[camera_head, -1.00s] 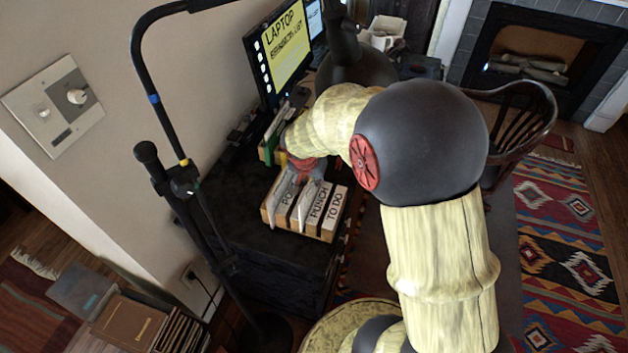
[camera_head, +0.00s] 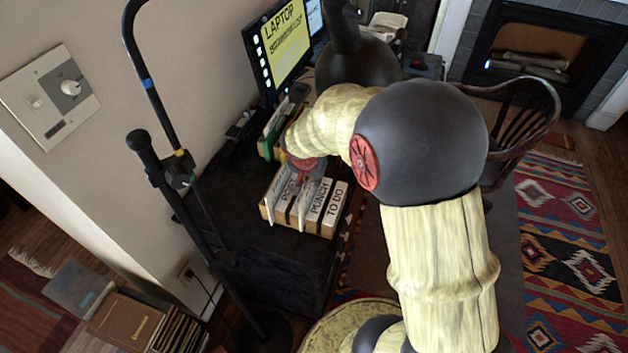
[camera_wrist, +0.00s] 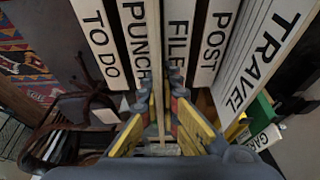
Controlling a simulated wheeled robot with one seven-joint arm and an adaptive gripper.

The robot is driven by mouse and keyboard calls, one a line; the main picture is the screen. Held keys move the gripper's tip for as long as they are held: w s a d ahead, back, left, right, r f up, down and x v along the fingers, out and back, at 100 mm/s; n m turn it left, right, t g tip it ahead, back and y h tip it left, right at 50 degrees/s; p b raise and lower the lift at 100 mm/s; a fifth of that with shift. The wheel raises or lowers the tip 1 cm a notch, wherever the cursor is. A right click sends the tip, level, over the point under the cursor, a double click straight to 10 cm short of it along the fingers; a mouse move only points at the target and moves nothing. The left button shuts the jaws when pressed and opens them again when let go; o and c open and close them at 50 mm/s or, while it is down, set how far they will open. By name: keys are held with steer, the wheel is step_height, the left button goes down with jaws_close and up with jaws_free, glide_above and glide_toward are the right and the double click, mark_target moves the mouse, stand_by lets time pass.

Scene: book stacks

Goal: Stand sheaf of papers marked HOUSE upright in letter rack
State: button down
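The wooden letter rack (camera_head: 328,234) stands on the dark cabinet with label cards TO DO, PUNCH, FILE and POST. A thin pale sheaf (camera_head: 303,212) stands upright in the rack between PUNCH and FILE. In the wrist view it shows edge-on (camera_wrist: 158,60), so its marking is hidden and I cannot read HOUSE. My gripper (camera_wrist: 161,95) is above the rack, its fingers on either side of this sheaf and apart, looking open. The head view also shows my gripper (camera_head: 301,178) over the back of the rack. A sheaf marked TRAVEL (camera_wrist: 258,60) stands at the rack's other end.
Another holder with green items (camera_head: 272,138) stands behind the rack. A monitor (camera_head: 285,50) is at the back. A black stand (camera_head: 208,215) rises left of the cabinet. A wooden chair (camera_head: 525,115) stands to the right. The cabinet top left of the rack is clear.

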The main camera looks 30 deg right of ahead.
mark_target(309, 182)
steer(key=shift+f+b, duration=0.9)
steer(key=shift+f, duration=0.1)
steer(key=c, duration=2)
jaws_free()
steer(key=shift+r, duration=0.1)
steer(key=shift+c, duration=0.2)
steer(key=shift+o, duration=0.4)
steer(key=v, duration=1.2)
